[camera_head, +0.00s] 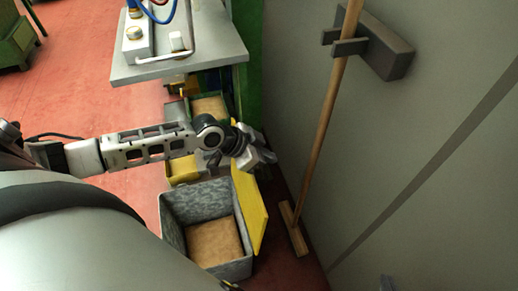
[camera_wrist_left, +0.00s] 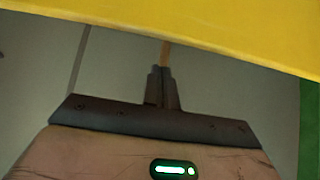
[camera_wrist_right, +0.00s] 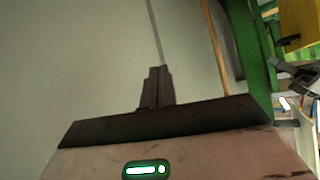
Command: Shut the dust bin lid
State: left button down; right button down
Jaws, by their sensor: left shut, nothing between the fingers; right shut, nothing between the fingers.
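The grey dust bin (camera_head: 172,220) stands on the floor with a brown block-like content inside. Its yellow lid (camera_head: 250,205) is open, standing nearly upright along the bin's right side. My left gripper (camera_head: 267,158) is by the lid's far upper end, shut and empty; I cannot tell if it touches the lid. In the left wrist view the yellow lid (camera_wrist_left: 190,22) crosses the top of the picture, close by, above the shut fingers (camera_wrist_left: 163,88). My right gripper (camera_wrist_right: 156,88) is shut and empty in its own wrist view, facing the grey wall; I cannot make it out in the head view.
A grey wall (camera_head: 420,130) rises close on the right. A broom (camera_head: 322,130) hangs from a wall holder (camera_head: 375,45), its head near the bin. Behind my arm are another open bin (camera_head: 228,118) and a machine plate (camera_head: 180,65). Red floor (camera_head: 130,195) is free at left.

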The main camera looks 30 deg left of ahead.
aim_at(263, 168)
pick_arm(q)
jog(key=shift+s+a+f+p, duration=0.15)
jog(key=shift+f, duration=0.75)
jog(key=shift+s+a+f+p, duration=0.15)
jog(key=shift+f, duration=0.7)
pick_arm(e)
jog(key=shift+w+a+r, duration=0.1)
jog(key=shift+w+r, duration=0.2)
